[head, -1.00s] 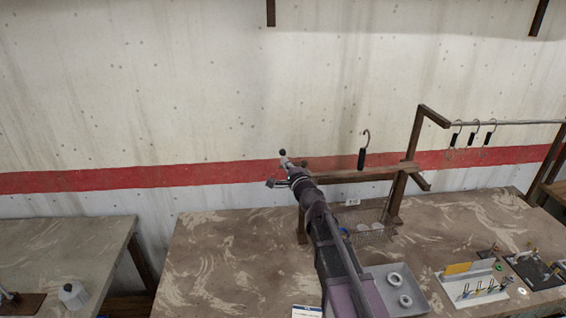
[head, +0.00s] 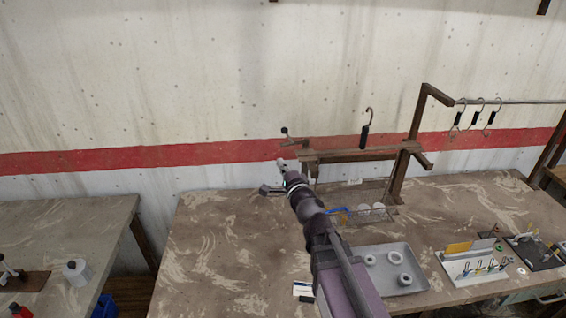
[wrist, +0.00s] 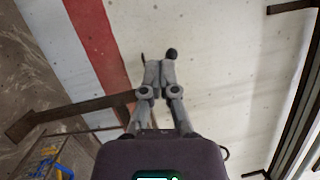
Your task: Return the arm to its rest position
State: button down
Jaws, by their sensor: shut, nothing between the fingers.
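My gripper (head: 281,163) is at the end of my raised arm, left of the middle in the head view. Its two fingers are together with nothing between them, which also shows in the wrist view (wrist: 160,66). In the wrist view the knob (wrist: 171,54) appears just past the fingertips; I cannot tell the gap.
A black-handled hook (head: 365,128) stands on the rack. Several hooks hang on a rail (head: 520,101) at right. A wire basket (head: 375,212), grey tray (head: 408,262) with rings and a tool holder (head: 475,268) sit on the worktable (head: 220,240). Its left part is mostly bare.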

dwell(0.5)
jog(key=s+d+f+n+g, duration=0.3)
jog(key=s+f+n+g, duration=0.2)
jog(key=f+n+g, duration=0.15)
jog(key=s+d+f+n+g, duration=0.2)
jog(key=s+f+n+g, duration=0.2)
jog(key=f+n+g, duration=0.3)
jog(key=s+d+f+g+h, duration=0.2)
jog(key=s+d+f+h, duration=0.2)
jog(key=d, duration=0.4)
jog(key=s+d+f+g+h, duration=0.2)
jog(key=s+d+f+h, duration=0.1)
jog(key=d, duration=0.6)
jog(key=shift+s+d+f+h, duration=0.15)
jog(key=shift+s+f+h, duration=0.2)
jog(key=shift+s+h, duration=0.55)
